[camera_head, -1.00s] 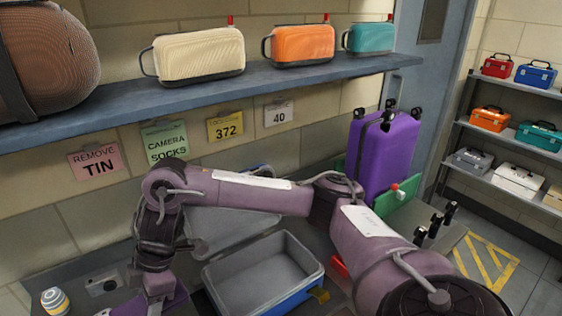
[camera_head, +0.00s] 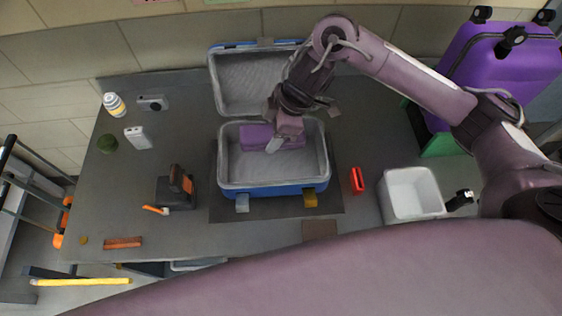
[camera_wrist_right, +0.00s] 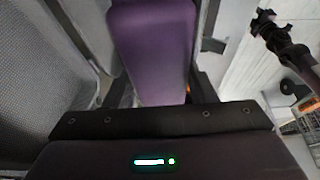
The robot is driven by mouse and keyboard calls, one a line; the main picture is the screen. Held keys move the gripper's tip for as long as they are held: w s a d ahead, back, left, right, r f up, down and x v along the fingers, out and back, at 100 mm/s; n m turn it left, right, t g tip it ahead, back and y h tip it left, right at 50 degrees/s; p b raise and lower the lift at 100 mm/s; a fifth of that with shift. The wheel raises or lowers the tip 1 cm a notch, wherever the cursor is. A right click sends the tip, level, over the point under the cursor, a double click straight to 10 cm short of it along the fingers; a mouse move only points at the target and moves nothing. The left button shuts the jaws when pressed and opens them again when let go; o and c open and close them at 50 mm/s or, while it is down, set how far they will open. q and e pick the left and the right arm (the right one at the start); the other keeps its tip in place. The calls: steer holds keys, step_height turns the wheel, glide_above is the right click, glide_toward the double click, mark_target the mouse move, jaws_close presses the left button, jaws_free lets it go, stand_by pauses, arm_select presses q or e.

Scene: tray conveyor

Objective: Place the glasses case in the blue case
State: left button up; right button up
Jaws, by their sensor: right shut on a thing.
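The blue case (camera_head: 275,191) stands open on the grey table, with its grey-lined lid (camera_head: 250,82) raised at the back. The purple glasses case (camera_head: 256,138) is in my right gripper (camera_head: 287,141), over the back part of the open blue case; I cannot tell whether it touches the lining. In the right wrist view the glasses case (camera_wrist_right: 155,50) sits between the fingers, with grey lining at left. My right gripper is shut on it. My left gripper is not in view.
A bottle (camera_head: 114,105), a white box (camera_head: 138,138) and a camera (camera_head: 152,103) lie at the left back. A dark block-like thing (camera_head: 176,190) stands left of the blue case. A red item (camera_head: 357,181) and a white bin (camera_head: 412,195) are right. A purple suitcase (camera_head: 490,65) stands at the back right.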

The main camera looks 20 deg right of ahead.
steer(key=b, duration=0.2)
glide_above(269, 174)
steer(key=d, duration=0.1)
steer(key=f, duration=1.2)
steer(key=shift+s+d+f, duration=0.2)
steer(key=shift+s, duration=0.05)
step_height(269, 174, down, 5)
steer(key=shift+r, duration=0.2)
steer(key=shift+f, duration=0.2)
steer(key=shift+f, duration=0.15)
steer(key=o, duration=1)
